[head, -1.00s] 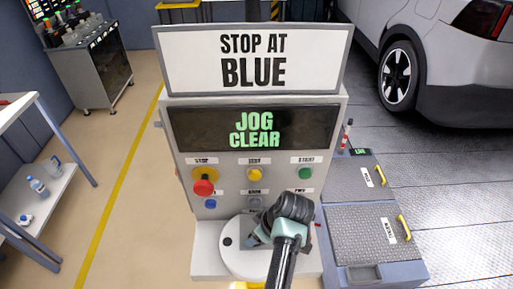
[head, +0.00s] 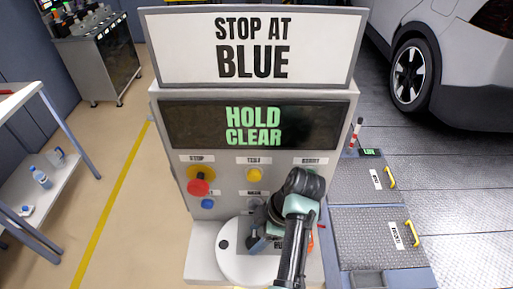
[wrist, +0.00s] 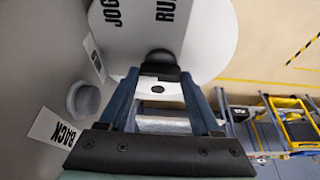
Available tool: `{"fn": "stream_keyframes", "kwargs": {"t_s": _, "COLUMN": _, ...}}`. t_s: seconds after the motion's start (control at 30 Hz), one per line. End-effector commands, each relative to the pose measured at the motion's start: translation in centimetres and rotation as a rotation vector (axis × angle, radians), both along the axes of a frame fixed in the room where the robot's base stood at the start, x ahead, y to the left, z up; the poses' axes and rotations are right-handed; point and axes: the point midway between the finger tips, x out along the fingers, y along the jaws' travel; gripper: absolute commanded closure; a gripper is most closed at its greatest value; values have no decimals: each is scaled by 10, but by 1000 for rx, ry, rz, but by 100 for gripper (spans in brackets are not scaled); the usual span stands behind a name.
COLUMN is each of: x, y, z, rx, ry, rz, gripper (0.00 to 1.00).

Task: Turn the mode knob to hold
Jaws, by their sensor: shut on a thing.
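The control stand's display (head: 255,125) reads HOLD CLEAR in green. A white round dial plate (head: 235,263) sits low on the stand's front. In the wrist view the dial plate (wrist: 215,35) carries a grey panel with the words JOG and RUN. My gripper (head: 262,240) is over this panel, shut on the mode knob. In the wrist view the fingers of my gripper (wrist: 160,78) close in on a dark rounded piece (wrist: 160,57), which seems to be the knob. Most of the knob is hidden, so its pointer direction cannot be read.
Just above the dial are a red mushroom button (head: 199,187), a yellow button (head: 255,174) and a blue button (head: 208,203). My arm hides part of the right side. A sign (head: 252,48) above reads STOP AT BLUE. A grey button (wrist: 85,100) is close left of my gripper.

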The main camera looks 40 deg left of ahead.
Motion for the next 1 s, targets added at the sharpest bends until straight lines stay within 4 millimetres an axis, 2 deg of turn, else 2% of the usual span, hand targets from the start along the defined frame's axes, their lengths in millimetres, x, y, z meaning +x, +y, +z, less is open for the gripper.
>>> {"fn": "stream_keyframes", "kwargs": {"t_s": 0.57, "x": 0, "y": 1, "z": 1, "rx": 2, "ry": -2, "rz": 39, "gripper": 100}}
{"fn": "stream_keyframes", "kwargs": {"t_s": 0.6, "x": 0, "y": 1, "z": 1, "rx": 2, "ry": -2, "rz": 39, "gripper": 32}}
{"fn": "stream_keyframes", "kwargs": {"t_s": 0.73, "x": 0, "y": 1, "z": 1, "rx": 1, "ry": -2, "rz": 37, "gripper": 8}}
{"fn": "stream_keyframes", "kwargs": {"t_s": 0.77, "x": 0, "y": 1, "z": 0, "rx": 1, "ry": -2, "rz": 37, "gripper": 5}}
{"fn": "stream_keyframes", "kwargs": {"t_s": 1.0, "x": 0, "y": 0, "z": 0, "rx": 1, "ry": -1, "rz": 34, "gripper": 5}}
